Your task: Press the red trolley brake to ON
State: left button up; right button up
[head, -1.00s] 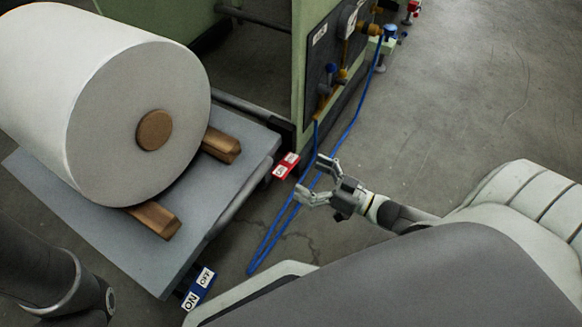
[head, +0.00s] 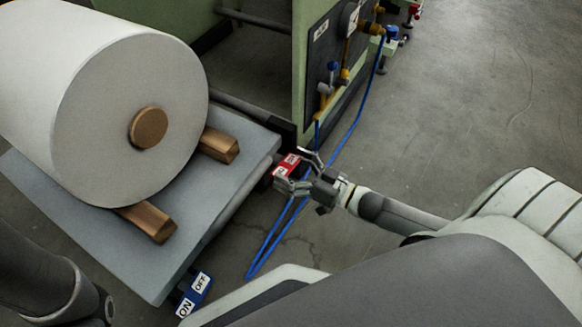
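The red trolley brake (head: 287,166) is a small red pedal with white labels at the trolley's far right corner. Its lettering is too small to read surely. My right gripper (head: 293,172) is open, with its fingers around or just above the red brake; I cannot tell whether they touch it. Part of the brake is hidden behind the fingers. The grey trolley (head: 95,240) carries a large white roll on wooden chocks. My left arm shows at the lower left, but its gripper is out of view.
A blue brake pedal (head: 195,294) marked ON and OFF sits at the trolley's near corner. A blue hose (head: 352,122) runs from the green machine's panel (head: 338,60) down to the floor beside the trolley. The floor at the right is clear.

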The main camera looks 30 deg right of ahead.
jog(key=shift+s+a+r+n+p, duration=0.1)
jog(key=shift+r+n+p, duration=0.05)
jog(key=shift+n+p, duration=0.85)
jog(key=shift+a+r+n+p, duration=0.1)
jog(key=shift+n+p, duration=0.6)
jog(key=shift+p, duration=0.5)
jog(key=shift+c, duration=0.2)
jog(key=shift+f+n+p, duration=0.25)
jog(key=shift+n+p, duration=0.2)
jog(key=shift+n, duration=0.55)
jog(key=o, duration=0.8)
jog(key=shift+s, duration=0.1)
jog(key=v, duration=1.2)
